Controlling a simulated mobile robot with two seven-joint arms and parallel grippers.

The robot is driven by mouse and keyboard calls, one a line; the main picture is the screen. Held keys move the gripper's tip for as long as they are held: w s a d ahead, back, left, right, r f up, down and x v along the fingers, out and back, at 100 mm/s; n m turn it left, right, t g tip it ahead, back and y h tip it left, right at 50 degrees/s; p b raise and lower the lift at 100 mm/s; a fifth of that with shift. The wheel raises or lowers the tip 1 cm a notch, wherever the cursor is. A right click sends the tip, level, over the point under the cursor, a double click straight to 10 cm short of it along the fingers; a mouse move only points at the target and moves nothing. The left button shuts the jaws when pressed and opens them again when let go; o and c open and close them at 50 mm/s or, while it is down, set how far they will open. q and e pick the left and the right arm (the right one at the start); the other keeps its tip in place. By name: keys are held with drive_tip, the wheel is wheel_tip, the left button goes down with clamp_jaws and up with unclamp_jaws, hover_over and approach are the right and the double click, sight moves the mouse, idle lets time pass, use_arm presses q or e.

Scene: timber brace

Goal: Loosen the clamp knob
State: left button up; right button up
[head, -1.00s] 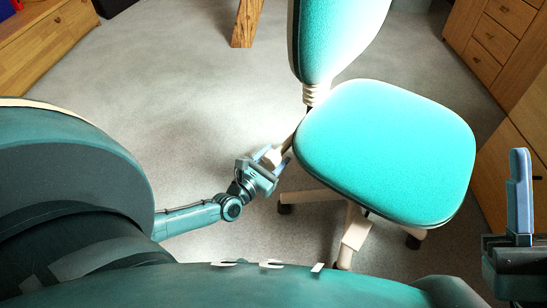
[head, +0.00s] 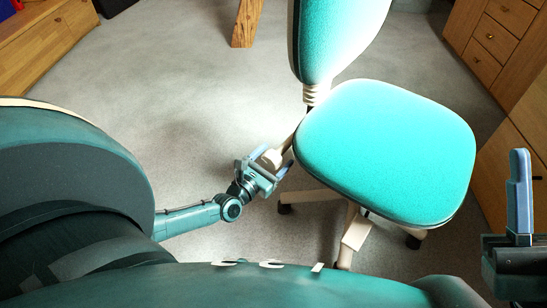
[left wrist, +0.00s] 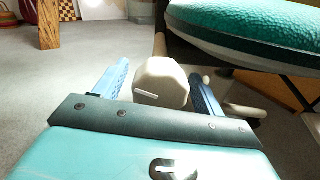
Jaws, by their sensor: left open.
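The clamp knob (head: 271,159) is a cream, faceted knob on a lever at the left side of the teal chair (head: 385,150), below its seat. In the left wrist view the knob (left wrist: 161,82) has a white mark line on its face, slightly tilted. My left gripper (head: 270,166) is open, with one blue finger on each side of the knob. The left wrist view shows a gap between the knob and each finger. My right gripper (head: 520,195) is at the right edge, away from the chair; one upright blue finger shows.
The chair's seat overhangs close to my left gripper, and its cream base (head: 355,235) stands below. Wooden drawers (head: 495,40) stand at the right, and a wooden cabinet (head: 45,45) at the far left. A wooden post (head: 246,24) stands behind. The grey floor at left is clear.

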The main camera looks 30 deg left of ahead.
use_arm(q)
drive_tip(key=shift+s, duration=0.45)
drive_tip(key=s+p, duration=0.3)
drive_tip(key=s, duration=0.9)
drive_tip(key=shift+a, duration=0.4)
use_arm(e)
drive_tip(key=f+m+h, duration=0.4)
drive_tip(key=m+h, duration=0.1)
drive_tip(key=shift+w+a+f, duration=0.15)
drive_tip(key=shift+w+a, duration=0.05)
drive_tip(key=shift+w, duration=0.2)
use_arm(q)
drive_tip(key=shift+p, duration=0.3)
